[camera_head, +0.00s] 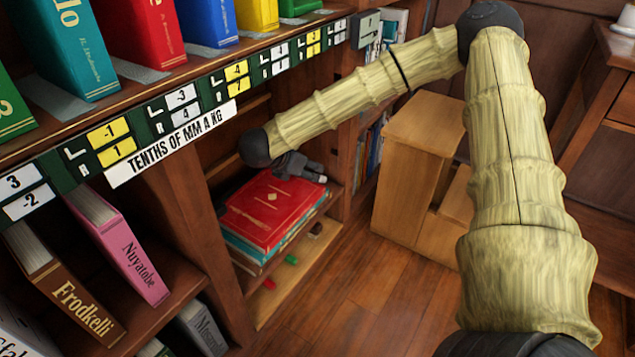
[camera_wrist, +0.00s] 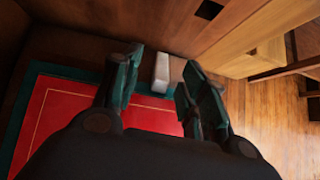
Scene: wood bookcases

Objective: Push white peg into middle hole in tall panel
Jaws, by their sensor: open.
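A small white block, which looks like the white peg (camera_wrist: 161,72), shows in the wrist view between and beyond my fingers, against or near a dark wood panel (camera_wrist: 110,38). I cannot tell whether it sits in a hole. A dark square hole (camera_wrist: 208,9) shows at the top of the wrist view. My gripper (camera_wrist: 163,76) is open, with one finger on each side of the peg in the picture; contact is not clear. In the head view my gripper (camera_head: 300,166) is low in the bookcase, over the red book.
A red book (camera_head: 270,208) lies on a stack on a low shelf, close under my gripper; its red cover also fills the wrist view's lower left. A light wood box (camera_head: 412,150) stands right of the bookcase. Wood floor (camera_head: 370,285) is open in front.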

